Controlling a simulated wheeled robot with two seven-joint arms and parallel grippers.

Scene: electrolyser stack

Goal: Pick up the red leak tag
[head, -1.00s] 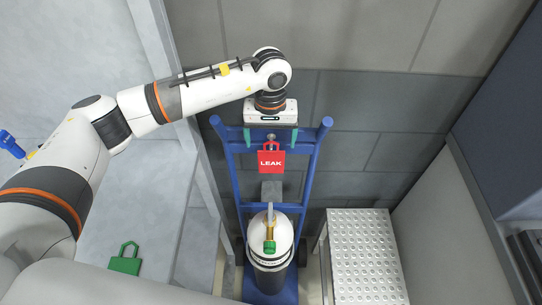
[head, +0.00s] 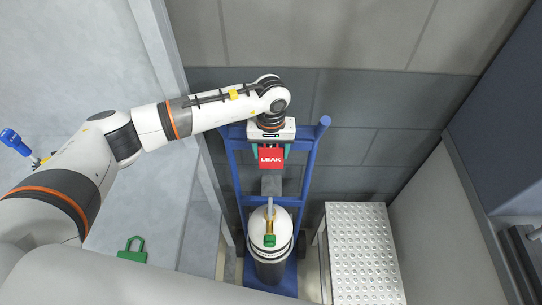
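The red leak tag (head: 271,159) is a small red padlock-shaped tag with white LEAK lettering. It is at the upper part of the blue hand truck (head: 311,165), above the gas bottle. My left gripper (head: 271,151) points down at it from above. The tag's upper part is hidden under the gripper. My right gripper is not in view.
A white gas bottle (head: 282,232) with a green-capped valve stands on the hand truck. A perforated metal step (head: 360,255) is to its right. A green padlock-shaped tag (head: 132,252) lies on the grey surface at lower left. A blue-handled tool (head: 14,142) is at the far left.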

